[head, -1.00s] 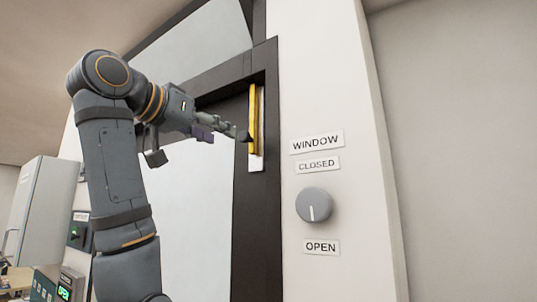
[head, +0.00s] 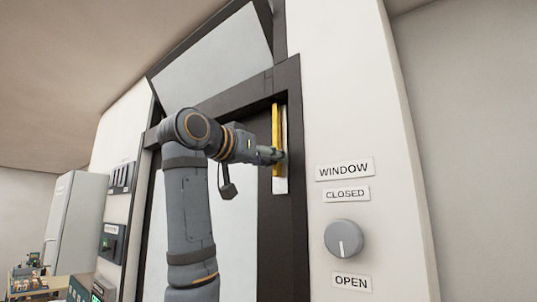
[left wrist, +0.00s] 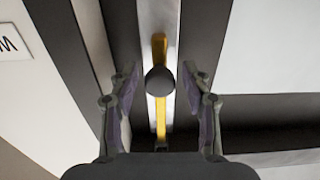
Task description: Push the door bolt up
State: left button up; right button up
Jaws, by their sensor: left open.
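The door bolt is a yellow bar (head: 275,125) on a pale upright plate (head: 281,185) on the dark door frame. In the left wrist view the yellow bar (left wrist: 160,122) runs up and down the picture, with a round dark knob (left wrist: 160,80) on it. My left gripper (head: 276,155) is at the lower part of the bar, its fingers hiding the knob in the head view. In the left wrist view it is open, one finger on each side of the knob, with gaps visible on both sides. My right gripper is not in view.
A grey window dial (head: 344,239) sits on the white wall to the right, between CLOSED (head: 346,194) and OPEN (head: 351,281) labels. A pale cabinet (head: 72,235) and a dark switch panel (head: 110,242) are at the left.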

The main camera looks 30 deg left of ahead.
pick_arm(q)
jog(key=shift+s, duration=0.2)
jog(key=shift+c, duration=1.4)
jog(key=shift+w, duration=0.15)
jog(key=shift+c, duration=1.2)
jog(key=c, duration=0.5)
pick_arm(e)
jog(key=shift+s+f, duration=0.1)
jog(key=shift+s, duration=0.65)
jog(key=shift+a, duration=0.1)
